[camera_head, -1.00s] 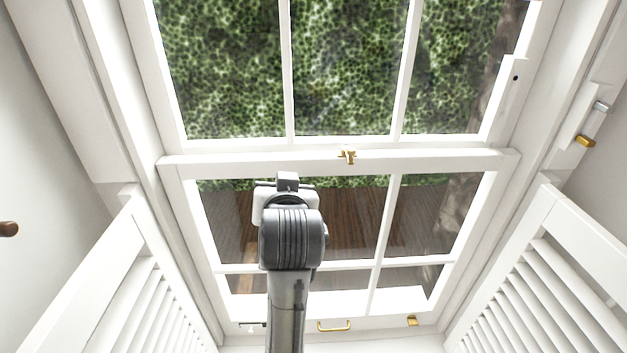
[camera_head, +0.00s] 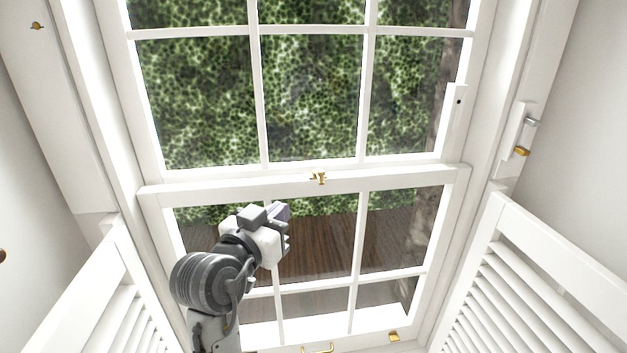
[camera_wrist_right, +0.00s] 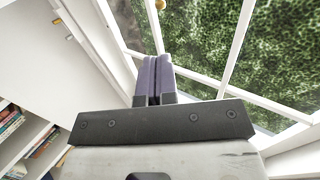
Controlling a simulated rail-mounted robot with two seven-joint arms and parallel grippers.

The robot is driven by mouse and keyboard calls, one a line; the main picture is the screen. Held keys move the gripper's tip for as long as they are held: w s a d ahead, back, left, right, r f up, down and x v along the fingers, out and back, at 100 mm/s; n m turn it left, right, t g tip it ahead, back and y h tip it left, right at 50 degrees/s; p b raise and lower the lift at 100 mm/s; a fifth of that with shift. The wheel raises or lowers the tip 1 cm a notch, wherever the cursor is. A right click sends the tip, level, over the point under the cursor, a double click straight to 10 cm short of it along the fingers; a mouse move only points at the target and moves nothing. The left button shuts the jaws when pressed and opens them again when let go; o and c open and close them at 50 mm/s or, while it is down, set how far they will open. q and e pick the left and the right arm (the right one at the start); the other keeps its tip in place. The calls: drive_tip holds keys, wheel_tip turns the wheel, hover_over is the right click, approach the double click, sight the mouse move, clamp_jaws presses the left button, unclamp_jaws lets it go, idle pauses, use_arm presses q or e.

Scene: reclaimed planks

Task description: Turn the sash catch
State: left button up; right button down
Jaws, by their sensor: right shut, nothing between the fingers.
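The small brass sash catch (camera_head: 318,177) sits on the white meeting rail (camera_head: 400,177) at the middle of the window. A small brass piece, probably the catch, shows at the top edge of the right wrist view (camera_wrist_right: 160,5). My right gripper (camera_head: 278,215) is below and left of the catch in the head view, apart from it, in front of the lower panes. Its two purple-grey fingers (camera_wrist_right: 156,75) are together with nothing between them. My left gripper is not in view.
White louvred shutters (camera_head: 530,285) stand open at both sides. A brass handle (camera_head: 318,348) and a brass fitting (camera_head: 393,336) are on the bottom rail. A white block with a brass-tipped bolt (camera_head: 521,151) is on the right frame. Bookshelves (camera_wrist_right: 25,135) show in the wrist view.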

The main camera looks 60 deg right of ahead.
drive_tip(key=shift+d, duration=0.1)
drive_tip(key=p, duration=0.6)
approach(320, 175)
drive_tip(key=d, duration=0.6)
drive_tip(key=shift+w+d+r, duration=0.1)
drive_tip(key=shift+r, duration=0.15)
drive_tip(key=shift+d+f, duration=0.15)
drive_tip(key=shift+d, duration=0.45)
drive_tip(key=shift+d, duration=0.1)
